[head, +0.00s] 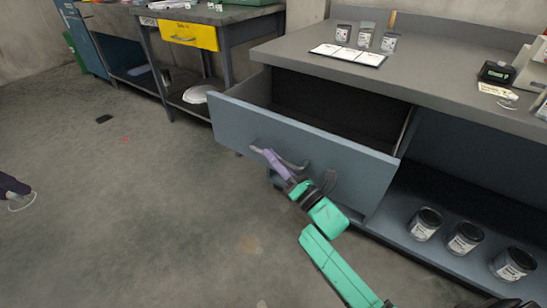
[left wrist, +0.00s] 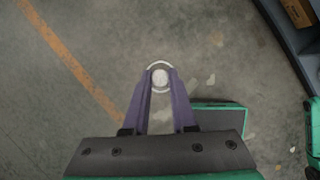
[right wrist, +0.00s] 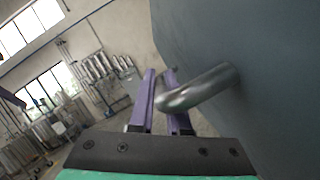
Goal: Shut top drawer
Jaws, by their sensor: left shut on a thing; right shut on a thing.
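The top drawer (head: 225,122) of the grey-blue bench is pulled well out, and its visible inside looks empty. My right gripper (head: 268,155) is shut on the drawer's metal bar handle (head: 292,164). In the right wrist view the handle (right wrist: 205,88) runs between the purple fingers, beside the drawer front (right wrist: 270,60). My left gripper (head: 24,192) is at the far left edge, away from the drawer. In the left wrist view it is shut on a small round pale thing with a white rim (left wrist: 160,77), above the floor.
The worktop (head: 430,65) carries several small jars, a white card tray (head: 348,55) and a black device (head: 495,72). Dark jars (head: 465,238) stand on the lower shelf. Another bench with a yellow drawer (head: 188,35) stands at back left. The floor before the drawer is mostly clear.

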